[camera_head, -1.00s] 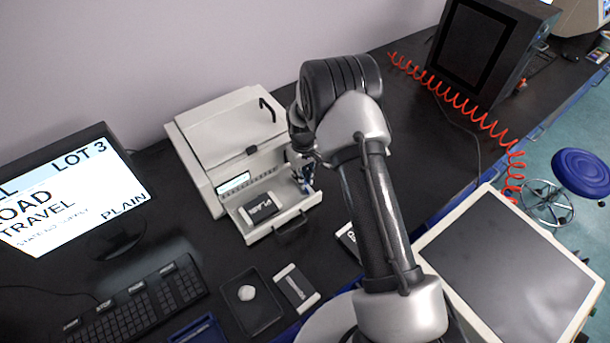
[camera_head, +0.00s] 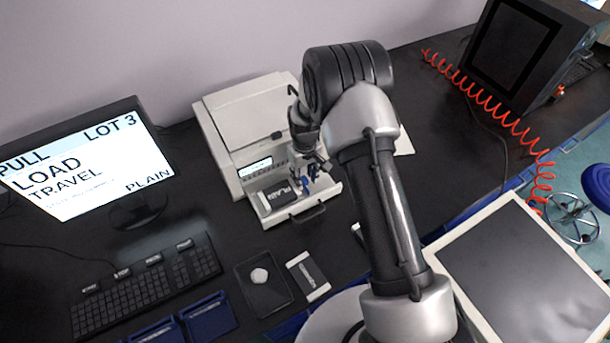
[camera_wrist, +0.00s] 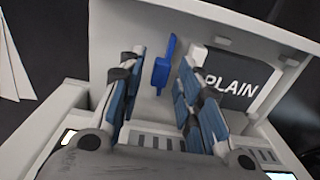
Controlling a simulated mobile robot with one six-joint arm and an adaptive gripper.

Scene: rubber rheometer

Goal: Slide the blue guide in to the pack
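The blue guide (camera_wrist: 162,66) stands upright in the pulled-out light grey tray (camera_head: 325,191). In the wrist view it lies between my two finger tips, with a visible gap to each finger. The pack (camera_wrist: 238,80), dark with white "PLAIN" lettering, lies in the tray to the right of the guide, beyond my right finger. A gap separates guide and pack. The pack also shows in the head view (camera_head: 279,193), left of my gripper (camera_head: 315,172). My gripper (camera_wrist: 162,64) is open and empty above the tray. In the head view my gripper partly hides the guide.
The white printer-like machine (camera_head: 245,120) stands behind the tray. A monitor (camera_head: 90,165) and keyboard (camera_head: 145,290) are at left. A black dish (camera_head: 262,290) with a white lump and another pack (camera_head: 308,275) lie in front. A red coiled cable (camera_head: 490,105) is at right.

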